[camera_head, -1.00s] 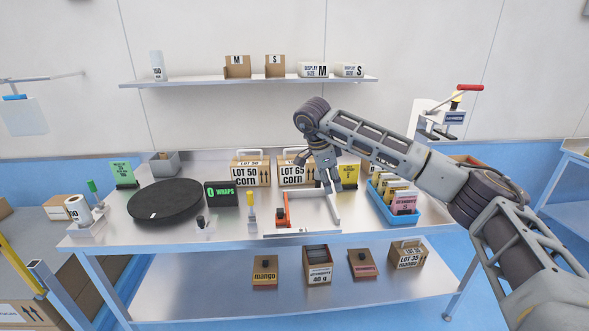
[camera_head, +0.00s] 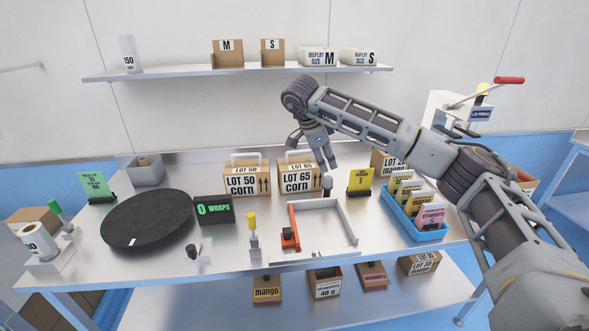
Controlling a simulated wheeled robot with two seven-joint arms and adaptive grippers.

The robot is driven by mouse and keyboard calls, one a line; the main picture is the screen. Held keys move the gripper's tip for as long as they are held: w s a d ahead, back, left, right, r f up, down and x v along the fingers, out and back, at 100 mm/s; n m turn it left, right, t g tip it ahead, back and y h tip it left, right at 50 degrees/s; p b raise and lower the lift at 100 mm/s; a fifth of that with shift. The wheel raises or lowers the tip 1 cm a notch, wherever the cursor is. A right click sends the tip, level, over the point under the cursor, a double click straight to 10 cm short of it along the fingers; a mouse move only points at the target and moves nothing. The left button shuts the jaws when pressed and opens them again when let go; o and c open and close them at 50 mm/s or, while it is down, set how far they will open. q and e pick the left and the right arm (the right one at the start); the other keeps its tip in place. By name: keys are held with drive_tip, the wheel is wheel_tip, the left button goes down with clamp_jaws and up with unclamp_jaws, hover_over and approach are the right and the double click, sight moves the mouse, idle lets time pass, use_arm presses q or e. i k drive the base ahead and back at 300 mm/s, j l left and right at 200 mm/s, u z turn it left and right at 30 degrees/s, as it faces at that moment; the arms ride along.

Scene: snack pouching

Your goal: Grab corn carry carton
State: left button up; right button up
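Two brown corn cartons with white carry handles stand upright at the back of the steel table: the LOT 50 corn carton (camera_head: 246,180) and, to its right, the LOT 65 corn carton (camera_head: 297,178). My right gripper (camera_head: 328,164) points down just to the right of the LOT 65 carton and appears apart from its handle. Its fingers are small and seen at an angle, so their opening is unclear. Nothing shows held in it. My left gripper is out of view.
A black round turntable (camera_head: 147,220) and a 0 WRAPS display (camera_head: 214,209) stand left. An orange-and-white frame (camera_head: 345,218) lies before the gripper. A blue tray (camera_head: 427,235) of pouches and another carton (camera_head: 383,161) stand right.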

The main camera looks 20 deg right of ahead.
sight(299, 174)
drive_tip(key=i, duration=1)
